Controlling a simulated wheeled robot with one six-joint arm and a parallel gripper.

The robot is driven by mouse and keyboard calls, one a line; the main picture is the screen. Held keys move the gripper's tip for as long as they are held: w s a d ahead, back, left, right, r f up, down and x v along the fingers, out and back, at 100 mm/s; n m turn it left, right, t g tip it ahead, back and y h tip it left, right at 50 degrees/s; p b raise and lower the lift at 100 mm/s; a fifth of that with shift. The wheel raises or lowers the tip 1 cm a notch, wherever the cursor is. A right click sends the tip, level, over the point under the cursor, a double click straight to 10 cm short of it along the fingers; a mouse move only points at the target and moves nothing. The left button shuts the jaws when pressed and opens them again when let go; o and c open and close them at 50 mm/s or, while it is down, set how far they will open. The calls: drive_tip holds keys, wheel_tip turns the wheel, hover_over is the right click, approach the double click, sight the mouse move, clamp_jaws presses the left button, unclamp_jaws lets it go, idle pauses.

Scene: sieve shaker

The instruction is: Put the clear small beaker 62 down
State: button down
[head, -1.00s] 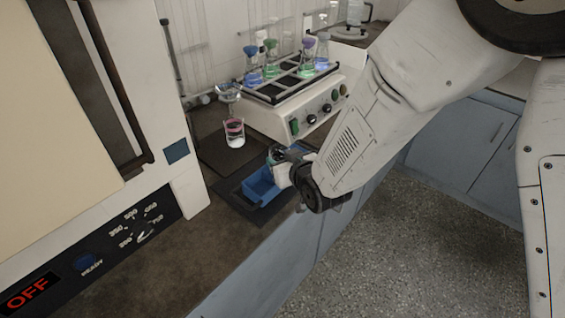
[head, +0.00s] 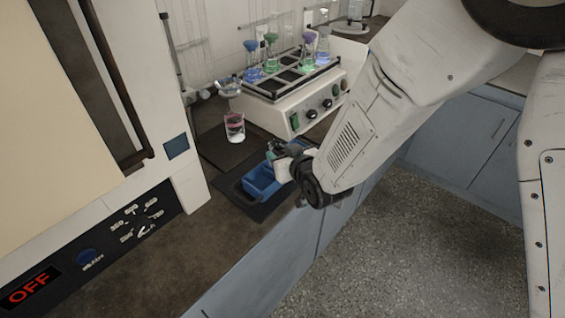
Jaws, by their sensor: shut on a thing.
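My gripper (head: 277,148) is small in the head view, at the end of my arm, over the back right part of a blue tray (head: 262,190). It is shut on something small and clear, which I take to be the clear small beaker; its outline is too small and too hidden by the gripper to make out. I cannot tell whether it touches anything below. Another glass beaker (head: 234,127) with pink and white in it stands on a dark mat to the left of my gripper.
A white shaker (head: 292,105) holding several flasks with coloured liquids stands behind my gripper. A large white furnace (head: 178,150) is at the left. The blue tray sits on a dark mat (head: 232,190) near the counter's front edge. The brown counter (head: 165,250) in front is bare.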

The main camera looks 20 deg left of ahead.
drive_tip(key=shift+f, duration=1.55)
drive_tip(key=shift+f, duration=0.2)
drive_tip(key=c, duration=0.7)
unclamp_jaws()
drive_tip(key=shift+c, duration=0.2)
drive_tip(key=shift+r, duration=0.2)
drive_tip(key=v, duration=1.2)
drive_tip(key=shift+r, duration=0.1)
